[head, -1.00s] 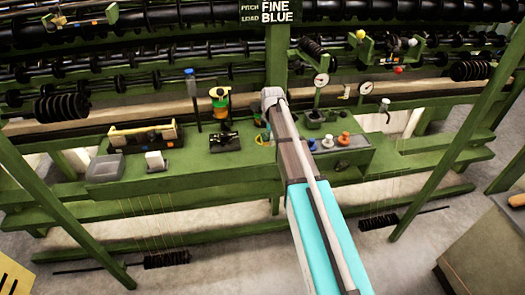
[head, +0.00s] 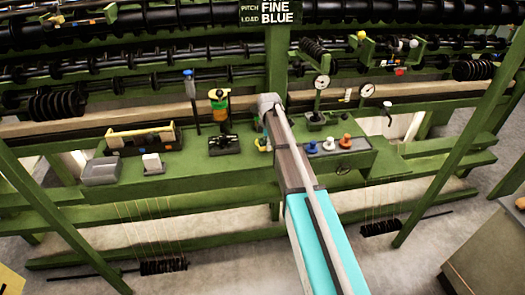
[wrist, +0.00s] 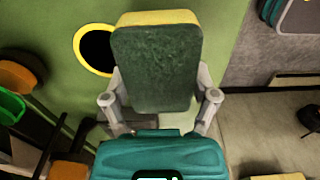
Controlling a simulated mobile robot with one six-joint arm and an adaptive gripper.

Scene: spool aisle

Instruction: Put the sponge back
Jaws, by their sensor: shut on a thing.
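The sponge (wrist: 157,68) has a dark green face and a yellow layer showing along its top edge. It fills the middle of the wrist view. My gripper (wrist: 160,88) is shut on it, with one grey finger on each side. The green bench surface (wrist: 212,28) lies behind the sponge. I cannot tell how far the sponge is from the bench.
Blue, orange and white pegs stand right of my arm. A yellow-rimmed black disc (wrist: 95,50) lies beside the sponge in the wrist view.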

